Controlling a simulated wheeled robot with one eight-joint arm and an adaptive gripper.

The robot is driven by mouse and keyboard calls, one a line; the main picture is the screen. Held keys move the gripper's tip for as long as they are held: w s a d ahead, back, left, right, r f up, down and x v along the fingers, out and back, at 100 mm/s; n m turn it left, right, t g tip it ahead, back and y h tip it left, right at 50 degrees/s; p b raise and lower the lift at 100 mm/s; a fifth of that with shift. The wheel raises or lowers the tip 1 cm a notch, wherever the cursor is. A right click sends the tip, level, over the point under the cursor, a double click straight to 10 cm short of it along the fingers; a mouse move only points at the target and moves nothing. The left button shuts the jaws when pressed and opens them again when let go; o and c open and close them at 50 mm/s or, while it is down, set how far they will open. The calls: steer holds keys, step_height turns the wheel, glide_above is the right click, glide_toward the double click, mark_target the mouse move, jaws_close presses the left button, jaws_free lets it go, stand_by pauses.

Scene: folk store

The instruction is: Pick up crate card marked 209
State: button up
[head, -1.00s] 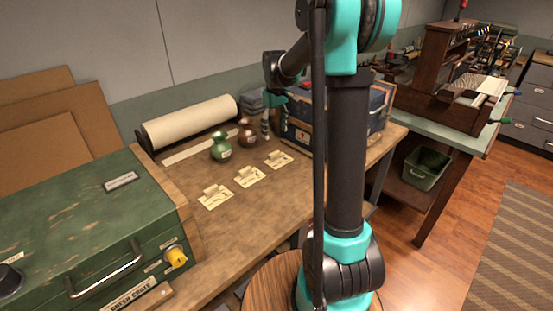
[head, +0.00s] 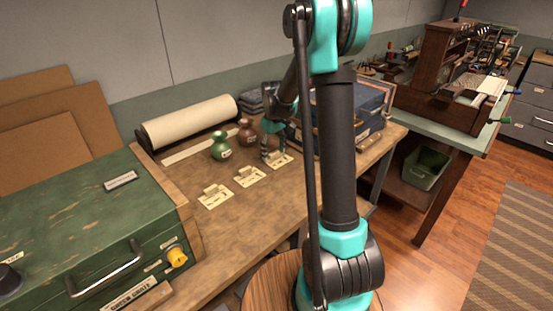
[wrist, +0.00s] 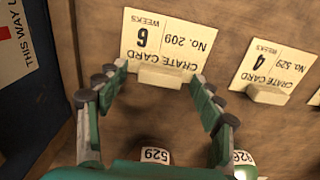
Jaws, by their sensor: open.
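Whether the fingers touch the card cannot be told.
Card No. 329 (wrist: 276,70) lies beside it, and a third card (head: 215,196) lies farther left. Green (head: 220,147) and brown (head: 246,132) vases stand behind. A blue crate (head: 358,115) is close on the right; a green crate (head: 90,225) is at left.

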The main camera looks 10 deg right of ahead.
steer(key=c, duration=0.9)
steer(key=shift+r, duration=0.1)
steer(key=shift+c, duration=0.2)
